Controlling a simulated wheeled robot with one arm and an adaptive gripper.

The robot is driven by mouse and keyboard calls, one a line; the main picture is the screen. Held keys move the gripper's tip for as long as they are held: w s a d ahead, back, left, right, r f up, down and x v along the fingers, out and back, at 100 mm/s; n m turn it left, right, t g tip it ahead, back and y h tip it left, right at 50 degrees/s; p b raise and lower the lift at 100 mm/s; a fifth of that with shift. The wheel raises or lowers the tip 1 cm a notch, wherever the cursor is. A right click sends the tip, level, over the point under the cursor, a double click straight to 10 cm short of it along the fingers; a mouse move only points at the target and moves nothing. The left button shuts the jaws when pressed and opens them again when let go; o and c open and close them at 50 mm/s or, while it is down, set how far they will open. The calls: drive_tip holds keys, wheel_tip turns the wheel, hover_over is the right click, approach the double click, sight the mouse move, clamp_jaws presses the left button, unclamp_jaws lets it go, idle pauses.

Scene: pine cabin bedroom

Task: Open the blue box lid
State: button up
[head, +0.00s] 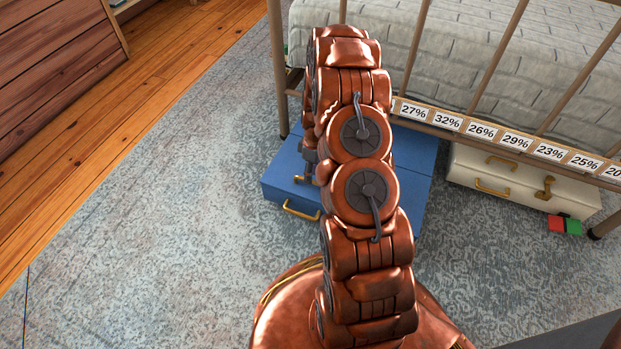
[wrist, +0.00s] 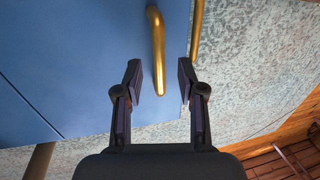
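The blue box (head: 421,190) sits on the rug at the bed's edge, its lid looking closed and flat. A brass handle (head: 301,211) is on its front face. In the wrist view the blue lid (wrist: 80,60) fills the upper left, with a brass bar-shaped handle (wrist: 157,45) on it. Another brass piece (wrist: 197,35) shows at the box's edge. My gripper (wrist: 159,66) is open, one finger on each side of the lid handle's end. I cannot see either finger touching it. In the head view my arm hides the middle of the box and most of my gripper.
A cream case (head: 523,180) with brass fittings lies under the bed (head: 470,50), right of the blue box. Red (head: 556,224) and green (head: 573,226) blocks lie by it. Bed rails stand behind the box. Open rug (head: 170,190) lies to the left.

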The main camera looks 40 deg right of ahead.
drive_tip(key=shift+a+f, duration=0.15)
drive_tip(key=shift+f, duration=0.55)
clamp_jaws()
